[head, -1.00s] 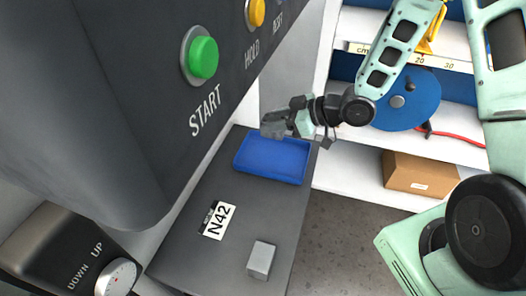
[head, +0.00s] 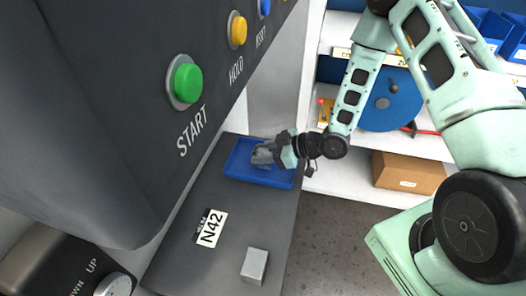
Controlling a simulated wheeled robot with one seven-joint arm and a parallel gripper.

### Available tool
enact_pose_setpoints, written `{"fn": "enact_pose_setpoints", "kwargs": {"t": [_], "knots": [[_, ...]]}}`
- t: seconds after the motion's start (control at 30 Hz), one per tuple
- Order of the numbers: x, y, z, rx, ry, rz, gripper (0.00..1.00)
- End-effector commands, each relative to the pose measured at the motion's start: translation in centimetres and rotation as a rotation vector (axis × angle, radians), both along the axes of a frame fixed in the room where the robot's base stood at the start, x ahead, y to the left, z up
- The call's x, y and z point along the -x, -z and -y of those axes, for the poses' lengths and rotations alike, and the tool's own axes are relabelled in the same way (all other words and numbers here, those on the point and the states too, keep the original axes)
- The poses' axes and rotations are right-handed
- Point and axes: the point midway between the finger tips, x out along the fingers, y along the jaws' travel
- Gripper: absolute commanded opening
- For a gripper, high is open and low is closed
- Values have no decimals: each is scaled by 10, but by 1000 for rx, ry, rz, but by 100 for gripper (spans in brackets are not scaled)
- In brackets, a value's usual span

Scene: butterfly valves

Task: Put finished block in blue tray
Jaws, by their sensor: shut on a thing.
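The blue tray (head: 236,176) lies on the dark grey ledge beyond the label. My gripper (head: 265,153) reaches in from the right and is over the tray, low within its outline. It is shut on a grey block (head: 260,157). The fingers and the block are similar in colour, so the block's edges are hard to make out. I cannot tell whether the block touches the tray floor. A second grey block (head: 254,266) stands on the ledge at the near end, apart from the gripper.
A dark control panel with a green START button (head: 187,82) overhangs the ledge on the left. White shelves with a cardboard box (head: 408,174) and a blue disc (head: 380,103) stand behind on the right.

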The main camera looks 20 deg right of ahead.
Motion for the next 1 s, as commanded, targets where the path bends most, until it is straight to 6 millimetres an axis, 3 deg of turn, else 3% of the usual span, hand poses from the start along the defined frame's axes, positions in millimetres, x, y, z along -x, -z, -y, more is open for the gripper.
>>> {"fn": "enact_pose_setpoints", "kwargs": {"t": [0.2,0.23,0.3,0.67,1.0], "knots": [[0,4,0,-2,0,1,7],[0,3,0,0,0,0,45],[0,2,0,0,0,0,62],[0,-3,0,0,0,0,62],[32,-26,47,2,5,2,62]]}}
